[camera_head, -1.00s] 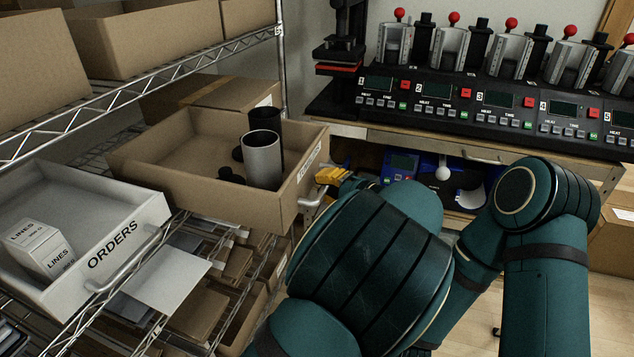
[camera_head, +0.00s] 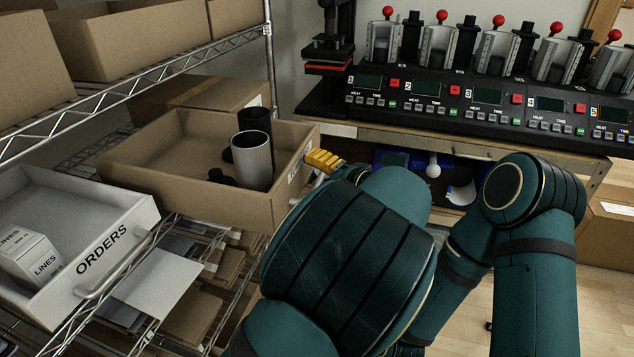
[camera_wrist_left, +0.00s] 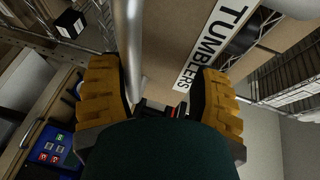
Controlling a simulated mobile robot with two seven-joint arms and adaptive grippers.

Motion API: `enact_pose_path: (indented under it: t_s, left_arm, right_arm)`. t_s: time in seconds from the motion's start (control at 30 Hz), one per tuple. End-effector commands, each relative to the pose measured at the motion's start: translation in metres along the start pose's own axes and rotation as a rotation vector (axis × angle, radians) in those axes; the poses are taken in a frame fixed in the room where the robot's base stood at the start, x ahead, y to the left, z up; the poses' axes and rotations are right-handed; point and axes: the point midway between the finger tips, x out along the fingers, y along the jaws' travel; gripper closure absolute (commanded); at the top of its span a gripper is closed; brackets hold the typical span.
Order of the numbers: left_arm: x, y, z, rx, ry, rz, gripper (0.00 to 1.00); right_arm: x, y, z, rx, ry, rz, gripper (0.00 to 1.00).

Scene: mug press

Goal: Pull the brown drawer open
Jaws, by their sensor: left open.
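The brown drawer (camera_head: 185,190) rests on the wire rack in the head view, with a grey cup (camera_head: 252,162), a black cup (camera_head: 256,122) and small dark pieces inside. Its front carries a TUMBLERS label (camera_wrist_left: 212,42), readable in the left wrist view. My left gripper (camera_head: 324,160) is at the drawer's front, its yellow fingers partly hidden by my arm. In the left wrist view my left gripper (camera_wrist_left: 160,100) is open, and the metal bar handle (camera_wrist_left: 133,45) runs between its fingers, nearer the left one. I cannot tell if they touch. My right gripper is out of view.
A white ORDERS drawer (camera_head: 120,228) with small boxes stands at the left. Cardboard boxes (camera_head: 150,40) fill the shelf above. A bench (camera_head: 575,166) with a row of mug presses (camera_head: 490,95) stands behind, to the right. Some floor (camera_head: 470,310) shows at the lower right.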

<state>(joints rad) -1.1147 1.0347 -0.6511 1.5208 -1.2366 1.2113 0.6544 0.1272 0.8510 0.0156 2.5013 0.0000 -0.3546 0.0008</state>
Motion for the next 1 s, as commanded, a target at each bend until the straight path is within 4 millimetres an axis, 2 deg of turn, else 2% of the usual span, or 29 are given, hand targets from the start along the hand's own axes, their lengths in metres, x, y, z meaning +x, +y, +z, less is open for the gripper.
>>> enact_pose_path:
  t_s: [0.03, 0.1, 0.13, 0.17, 0.2, 0.4, 1.0]
  left_arm:
    - [-0.003, -0.018, -0.002, -0.013, 0.004, -0.008, 0.55]
    - [-0.006, -0.032, -0.003, -0.013, 0.004, -0.01, 0.41]
    - [-0.007, -0.038, -0.004, -0.014, 0.004, -0.01, 0.4]
    - [-0.008, -0.043, -0.004, -0.014, 0.004, -0.011, 0.5]
    - [-0.009, -0.049, -0.005, -0.013, 0.004, -0.011, 0.56]
    - [-0.014, -0.069, -0.006, -0.009, 0.004, -0.009, 0.56]
    - [-0.015, -0.072, -0.006, -0.005, 0.004, -0.008, 0.56]
  right_arm:
    - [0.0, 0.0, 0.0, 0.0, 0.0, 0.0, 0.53]
    - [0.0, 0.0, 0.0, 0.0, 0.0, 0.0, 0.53]
    - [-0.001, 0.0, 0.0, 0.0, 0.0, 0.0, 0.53]
    - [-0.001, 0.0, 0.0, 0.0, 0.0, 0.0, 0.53]
    - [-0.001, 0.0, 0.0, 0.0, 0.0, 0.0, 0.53]
    - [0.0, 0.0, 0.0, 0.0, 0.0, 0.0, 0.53]
    - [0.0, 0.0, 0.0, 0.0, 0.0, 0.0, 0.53]
